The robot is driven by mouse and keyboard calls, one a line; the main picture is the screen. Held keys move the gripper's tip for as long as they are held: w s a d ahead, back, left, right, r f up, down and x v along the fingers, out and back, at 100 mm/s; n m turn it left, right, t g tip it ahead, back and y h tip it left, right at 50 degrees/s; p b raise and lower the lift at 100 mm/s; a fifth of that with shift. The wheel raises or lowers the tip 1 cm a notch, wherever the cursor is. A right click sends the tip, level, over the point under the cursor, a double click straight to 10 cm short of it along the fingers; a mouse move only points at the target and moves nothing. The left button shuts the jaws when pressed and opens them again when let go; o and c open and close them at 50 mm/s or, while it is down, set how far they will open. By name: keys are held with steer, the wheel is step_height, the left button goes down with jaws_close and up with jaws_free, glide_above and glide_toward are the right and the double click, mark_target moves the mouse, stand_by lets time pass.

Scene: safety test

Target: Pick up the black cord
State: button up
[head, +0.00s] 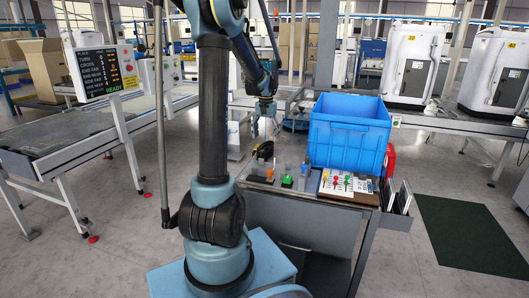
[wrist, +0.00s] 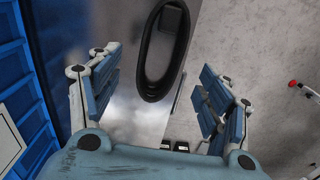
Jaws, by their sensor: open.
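The black cord (head: 264,150) lies as a dark coiled bundle on the back left part of the cart top in the head view. In the wrist view, the black cord (wrist: 148,95) shows as a long oval loop at top centre. My gripper (head: 265,130) hangs above the cord, pointing down. In the wrist view, my gripper (wrist: 160,72) has its two fingers spread wide, with the lower part of the loop between them in the picture. Nothing is held. I cannot tell the exact height gap.
A tall blue crate (head: 347,135) stands right of the cord; its wall (wrist: 22,75) fills the wrist view's left edge. A green block (head: 287,182), an orange item (head: 270,174) and a board with coloured parts (head: 345,184) stand at the front. A conveyor (head: 85,140) runs at left.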

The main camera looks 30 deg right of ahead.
mark_target(265, 146)
steer(key=shift+w+f, duration=0.1)
steer(key=shift+f, duration=3.05)
steer(key=c, duration=1.2)
